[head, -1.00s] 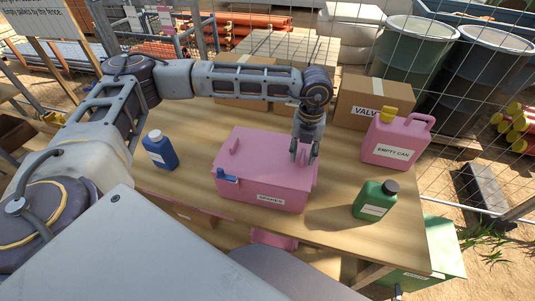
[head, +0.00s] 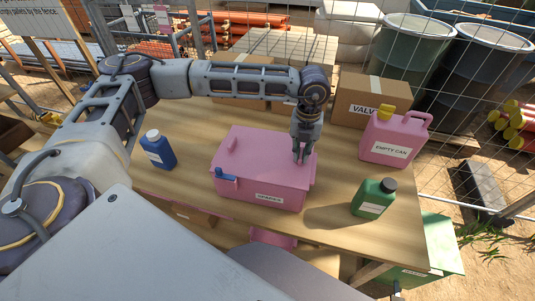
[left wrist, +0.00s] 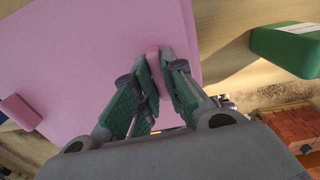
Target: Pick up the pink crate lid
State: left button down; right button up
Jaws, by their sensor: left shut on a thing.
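The pink crate lid (head: 262,160) lies on top of the pink crate (head: 245,191) on the wooden table in the head view. My left gripper (head: 300,157) points down at the lid's right end, shut on the right-hand tab. In the left wrist view the fingers (left wrist: 161,72) pinch this tab (left wrist: 153,57), and the lid (left wrist: 85,60) fills the left side. No gap between lid and crate is clear. My right gripper is not in view.
A blue bottle (head: 158,152) stands left of the crate and a green bottle (head: 372,200) to its right. A pink can (head: 393,140) and a cardboard box (head: 362,101) stand at the back right. A wire fence runs behind the table (head: 330,225).

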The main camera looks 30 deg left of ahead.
pick_arm(q)
jog(key=shift+r, duration=0.1)
notch_tip(320, 180, up, 10)
jog(key=b, duration=0.2)
dwell(0.6)
